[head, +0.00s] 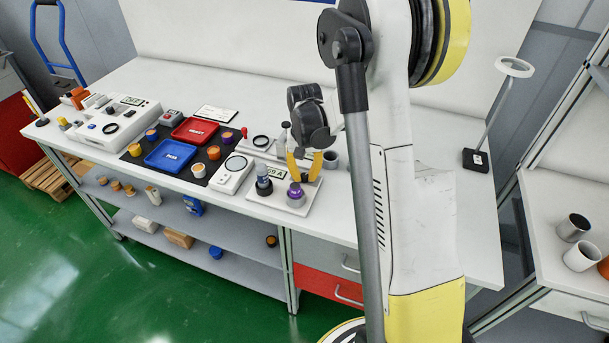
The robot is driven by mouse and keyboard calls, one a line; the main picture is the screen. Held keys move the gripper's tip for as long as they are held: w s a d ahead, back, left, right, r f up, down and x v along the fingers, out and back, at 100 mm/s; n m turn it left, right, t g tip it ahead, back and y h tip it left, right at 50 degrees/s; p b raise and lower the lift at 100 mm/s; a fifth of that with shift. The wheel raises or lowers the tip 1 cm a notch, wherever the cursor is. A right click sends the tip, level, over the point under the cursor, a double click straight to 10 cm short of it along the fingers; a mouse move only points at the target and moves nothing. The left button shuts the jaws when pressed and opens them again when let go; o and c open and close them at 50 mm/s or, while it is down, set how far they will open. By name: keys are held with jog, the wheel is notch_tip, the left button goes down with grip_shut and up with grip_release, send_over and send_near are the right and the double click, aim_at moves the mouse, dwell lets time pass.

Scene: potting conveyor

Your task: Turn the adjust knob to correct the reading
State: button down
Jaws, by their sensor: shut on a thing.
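A white round-dial device (232,174), a blue tray (170,155) and a red tray (195,130) lie left of the instrument. A grey cup (330,160) stands close to the right of my gripper. A lamp (476,158) stands further right; the bench between is mostly clear.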

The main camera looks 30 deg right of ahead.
aim_at(304, 175)
jog(key=c, duration=1.2)
grip_release()
jog(key=shift+c, duration=0.2)
notch_tip(304, 175, up, 12)
jog(key=s+a+r+n+t, duration=0.3)
jog(key=s+a, duration=0.4)
jog(key=s, duration=0.2)
jog(key=s+a+r+n+t, duration=0.3)
jog(key=s+a+r+t, duration=0.1)
jog(key=s+a, duration=0.4)
jog(key=shift+s+a, duration=0.25)
jog(key=shift+s, duration=0.2)
